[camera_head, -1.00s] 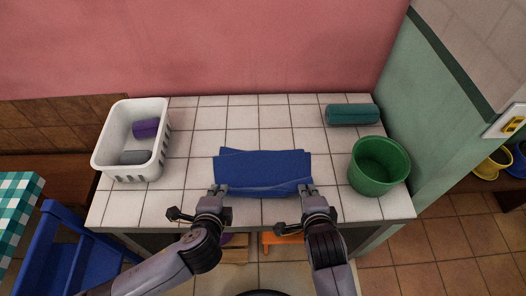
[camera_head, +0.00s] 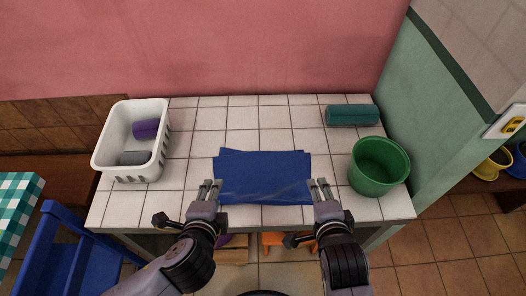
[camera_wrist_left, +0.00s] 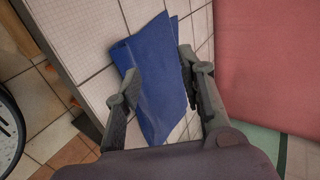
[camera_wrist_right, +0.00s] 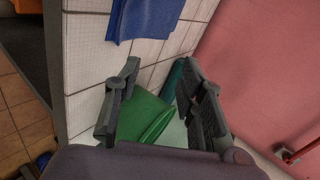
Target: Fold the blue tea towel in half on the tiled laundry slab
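The blue tea towel (camera_head: 262,175) lies flat on the tiled laundry slab (camera_head: 195,145), wider than it is deep, with slightly offset layers at its back edge. My left gripper (camera_head: 210,184) is at the towel's front left corner, fingers apart, with nothing held. In the left wrist view the towel (camera_wrist_left: 155,75) lies beyond the open fingers (camera_wrist_left: 158,75). My right gripper (camera_head: 319,184) is just off the towel's right edge, also open and empty. In the right wrist view the towel (camera_wrist_right: 145,18) shows at the top, clear of the fingers (camera_wrist_right: 160,80).
A white basket (camera_head: 110,158) with a purple roll (camera_head: 146,128) and a grey roll (camera_head: 134,157) stands at the left. A green bucket (camera_head: 377,168) stands close to my right gripper. A teal rolled towel (camera_head: 352,115) lies behind it. The slab behind the towel is clear.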

